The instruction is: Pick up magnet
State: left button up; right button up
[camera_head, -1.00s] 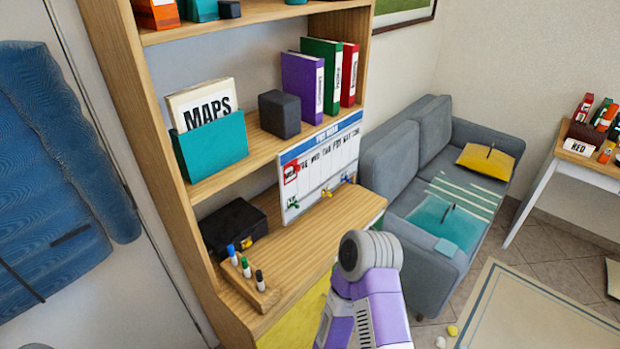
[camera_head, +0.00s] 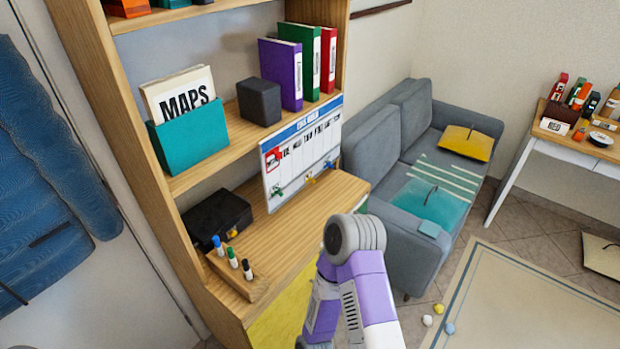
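A weekly planner board (camera_head: 301,148) with a blue header leans upright at the back of the shelf unit's wooden desktop. Small coloured pieces that look like magnets sit on it: a red one (camera_head: 273,160) at the upper left, a green one (camera_head: 277,191) at the lower left, a yellow one (camera_head: 310,180) at the bottom middle and a blue one (camera_head: 329,165) at the lower right. They are too small to make out clearly. One purple and white arm of mine is bent in front of the desk, but neither gripper shows.
A black case (camera_head: 217,219) and a wooden holder (camera_head: 237,273) with several markers stand on the left of the desktop (camera_head: 305,213). The desktop's right part is clear. A grey sofa (camera_head: 388,165) stands to the right. Small balls (camera_head: 438,309) lie on the floor.

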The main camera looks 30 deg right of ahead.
aim_at(309, 176)
jog(key=u, duration=2.15)
jog(key=k, duration=1.2)
jog(key=z, duration=2.1)
jog(key=i, duration=0.15)
jog(key=u, duration=0.05)
